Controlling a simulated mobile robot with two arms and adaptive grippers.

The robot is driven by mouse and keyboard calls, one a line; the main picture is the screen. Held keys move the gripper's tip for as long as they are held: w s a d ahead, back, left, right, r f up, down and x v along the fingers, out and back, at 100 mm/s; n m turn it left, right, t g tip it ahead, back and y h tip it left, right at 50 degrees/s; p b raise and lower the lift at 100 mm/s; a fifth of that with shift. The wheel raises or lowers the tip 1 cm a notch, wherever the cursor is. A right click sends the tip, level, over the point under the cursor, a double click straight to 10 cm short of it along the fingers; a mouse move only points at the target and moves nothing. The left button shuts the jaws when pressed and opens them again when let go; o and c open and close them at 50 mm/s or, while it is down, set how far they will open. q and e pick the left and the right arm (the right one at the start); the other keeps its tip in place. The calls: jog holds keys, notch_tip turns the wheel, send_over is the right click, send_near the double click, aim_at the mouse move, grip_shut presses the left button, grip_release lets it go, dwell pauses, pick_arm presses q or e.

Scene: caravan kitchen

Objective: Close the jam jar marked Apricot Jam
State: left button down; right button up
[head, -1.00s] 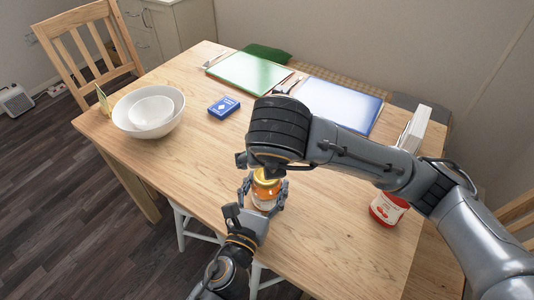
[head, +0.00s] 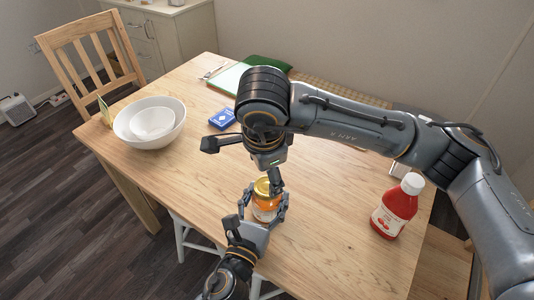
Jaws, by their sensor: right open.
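The jam jar (head: 265,206), orange with a pale label too small to read, stands near the table's front edge. A gold lid (head: 262,187) sits on its top; I cannot tell how tightly. My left gripper (head: 264,207) is shut around the jar's body, a finger on each side. My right gripper (head: 241,163) is open above the jar, its fingers spread wide. One of its fingers points down close by the lid, and I cannot tell whether it touches.
A red sauce bottle (head: 397,207) stands on the table (head: 330,245) at right. Nested white bowls (head: 131,137), a blue card box (head: 223,119) and a green folder (head: 228,79) lie farther back. My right arm hides much of the table's back right.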

aim_at(267, 186)
jog(key=n, duration=0.3)
jog(key=shift+w+r+n+g, duration=0.1)
jog(key=shift+r+n+g, duration=0.1)
jog(key=shift+n+g, duration=0.15)
jog(key=n, duration=0.5)
jog(key=shift+d+r+n+g, duration=0.15)
jog(key=shift+r+n+g, duration=0.1)
jog(key=shift+r+g, duration=0.1)
jog(key=n, duration=0.2)
jog(key=r+n, duration=0.1)
jog(key=n, duration=0.2)
jog(key=shift+w+g, duration=0.15)
jog(key=shift+g, duration=0.25)
jog(key=n, duration=0.2)
jog(key=r+n, duration=0.1)
jog(key=n, duration=0.2)
jog(key=shift+w+r+n+g, duration=0.1)
jog(key=shift+r+n+g, duration=0.05)
jog(key=shift+n+g, duration=0.2)
jog(key=shift+f, duration=4.05)
